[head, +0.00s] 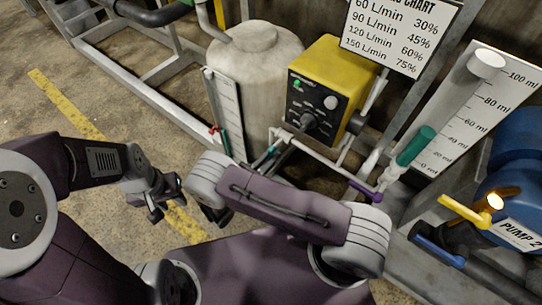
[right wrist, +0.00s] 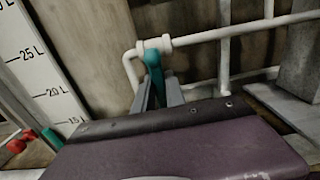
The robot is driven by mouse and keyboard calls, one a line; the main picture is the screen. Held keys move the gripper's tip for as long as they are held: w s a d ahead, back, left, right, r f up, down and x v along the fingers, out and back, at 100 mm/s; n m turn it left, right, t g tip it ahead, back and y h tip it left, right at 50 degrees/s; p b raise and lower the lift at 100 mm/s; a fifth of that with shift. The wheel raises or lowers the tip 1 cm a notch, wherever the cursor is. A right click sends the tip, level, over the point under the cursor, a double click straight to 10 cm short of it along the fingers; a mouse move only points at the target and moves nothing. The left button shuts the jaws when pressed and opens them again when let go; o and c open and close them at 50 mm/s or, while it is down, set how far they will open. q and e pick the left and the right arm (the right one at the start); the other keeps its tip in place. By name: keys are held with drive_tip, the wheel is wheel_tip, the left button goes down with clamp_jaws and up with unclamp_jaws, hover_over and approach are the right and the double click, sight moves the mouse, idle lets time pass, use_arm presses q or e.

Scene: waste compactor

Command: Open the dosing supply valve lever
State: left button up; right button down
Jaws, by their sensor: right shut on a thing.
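The teal valve lever (right wrist: 153,62) hangs from a fitting on a white pipe (right wrist: 215,32) in the right wrist view. My right gripper (right wrist: 158,92) is shut on this lever, with one grey finger on either side of it. The lever's lower part is hidden by the fingers and my purple wrist. In the head view a little teal of it (head: 268,153) shows beyond my right forearm, below the yellow dosing box (head: 336,72). My left gripper (head: 166,205) hangs over the floor on the left, empty, its fingers apart.
A pale tank (head: 250,70) stands behind the lever. A level scale (head: 227,108) with a red-handled valve (head: 215,130) is left of it. A purple lever (head: 365,191), a yellow lever (head: 464,211) and a blue lever (head: 436,250) are to the right.

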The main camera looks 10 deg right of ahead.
idle(0.6)
drive_tip(key=shift+s+d+r+n+p, duration=0.55)
drive_tip(key=shift+n+p, duration=0.8)
drive_tip(key=shift+n, duration=1.65)
drive_tip(key=shift+s+d+r+n+p, duration=0.2)
drive_tip(key=shift+s+r+n+p, duration=0.35)
drive_tip(key=shift+n+p, duration=1.65)
drive_tip(key=shift+s+d+r+n+p, duration=0.5)
drive_tip(key=shift+r+n, duration=0.3)
drive_tip(key=shift+n, duration=3)
drive_tip(key=shift+w+a, duration=0.1)
drive_tip(key=shift+w, duration=0.05)
drive_tip(key=c, duration=1.4)
unclamp_jaws()
